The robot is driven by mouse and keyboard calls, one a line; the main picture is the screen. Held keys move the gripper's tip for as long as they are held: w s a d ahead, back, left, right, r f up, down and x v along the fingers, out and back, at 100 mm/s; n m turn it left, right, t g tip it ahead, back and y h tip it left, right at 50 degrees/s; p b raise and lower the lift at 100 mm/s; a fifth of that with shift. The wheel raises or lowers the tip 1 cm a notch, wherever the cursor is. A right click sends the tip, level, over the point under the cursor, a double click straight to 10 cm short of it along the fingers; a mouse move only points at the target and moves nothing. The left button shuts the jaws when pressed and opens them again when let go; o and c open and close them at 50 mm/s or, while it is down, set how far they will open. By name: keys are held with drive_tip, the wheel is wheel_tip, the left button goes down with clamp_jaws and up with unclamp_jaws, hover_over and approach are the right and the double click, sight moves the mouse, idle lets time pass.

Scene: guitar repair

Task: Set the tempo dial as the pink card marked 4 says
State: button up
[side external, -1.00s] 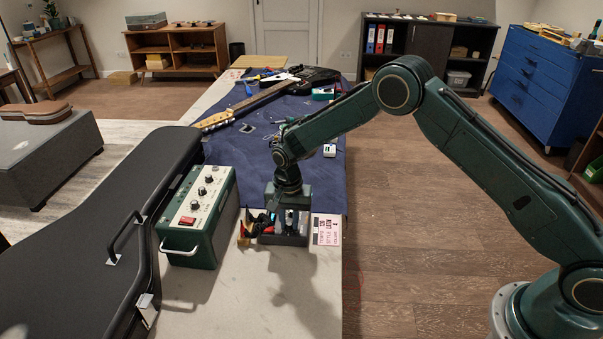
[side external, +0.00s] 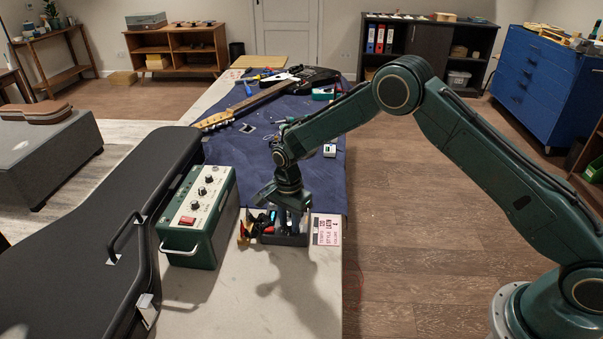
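A green box with a cream top panel (side external: 206,181) stands on the bench, with three dark dials (side external: 202,191) in a row and a red switch (side external: 187,220). The dial labels and settings are too small to read, so I cannot tell which dial is tempo. A pink and white printed card (side external: 327,231) lies right of the tool tray; its marking is not legible. My gripper (side external: 291,219) points down over the tray, right of the box and apart from it. Its fingers blend with the tray's contents, so their opening and any held thing are unclear.
The dark tray (side external: 292,240) holds tools and small items. A black guitar case (side external: 95,240) lies left of the box. Behind, a guitar (side external: 262,96) and tools lie on a blue cloth (side external: 318,180). The bench front (side external: 250,290) is clear.

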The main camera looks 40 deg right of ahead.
drive_tip(key=shift+r, duration=0.15)
drive_tip(key=shift+r, duration=3.35)
wheel_tip(320, 180, up, 6)
